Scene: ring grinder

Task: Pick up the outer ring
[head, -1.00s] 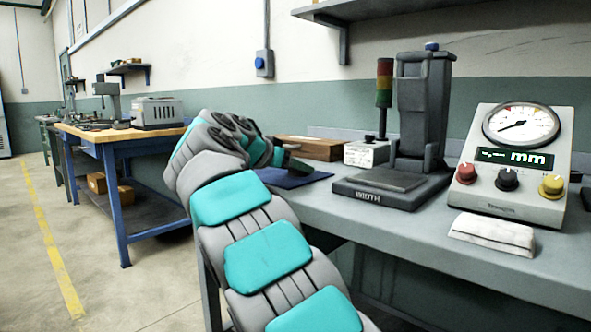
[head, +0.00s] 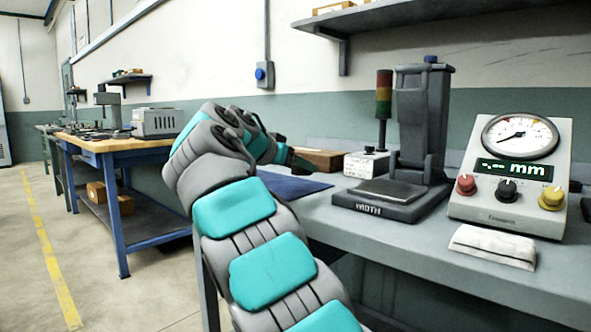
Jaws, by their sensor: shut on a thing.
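My gripper (head: 299,162) is mostly hidden behind my own grey and teal wrist; only a small dark part of it shows, in front of the wooden box and above the back of the blue mat. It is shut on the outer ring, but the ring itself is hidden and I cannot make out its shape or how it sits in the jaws. The blue mat (head: 295,188) lies on the grey bench, and its visible part is bare.
The width gauge stand (head: 385,203) is right of the mat, with a signal light (head: 384,95), a white box (head: 366,164) and a wooden box (head: 322,159) behind. The dial readout (head: 515,180) and a folded white cloth (head: 493,246) are at right. A shelf (head: 400,18) hangs above.

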